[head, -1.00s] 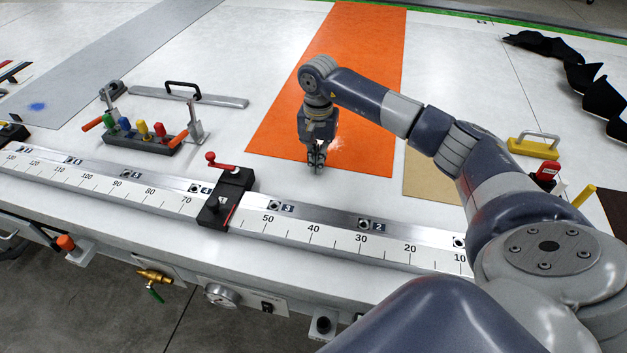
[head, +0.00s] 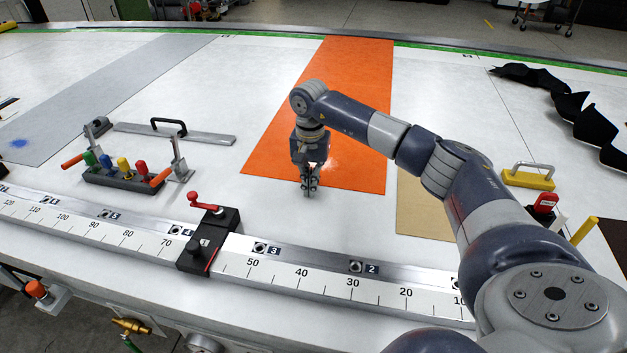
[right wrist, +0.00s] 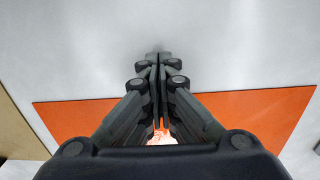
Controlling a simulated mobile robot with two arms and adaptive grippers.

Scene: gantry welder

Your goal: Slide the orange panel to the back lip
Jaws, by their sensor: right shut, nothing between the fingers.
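The orange panel (head: 345,95) is a long flat sheet lying on the white table, running from its near edge back toward the green strip at the far side. My right gripper (head: 309,192) points down at the panel's near edge. In the right wrist view its closed fingertips (right wrist: 160,57) lie over bare table just outside the edge of the orange panel (right wrist: 255,112). Whether they touch the table or the panel edge I cannot tell. The gripper hides a small part of that edge. My left gripper is not in view.
A ruler rail (head: 300,278) with a black stop block (head: 208,240) runs along the front. A tan sheet (head: 422,210) lies right of the panel, a grey strip (head: 110,85) far left.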

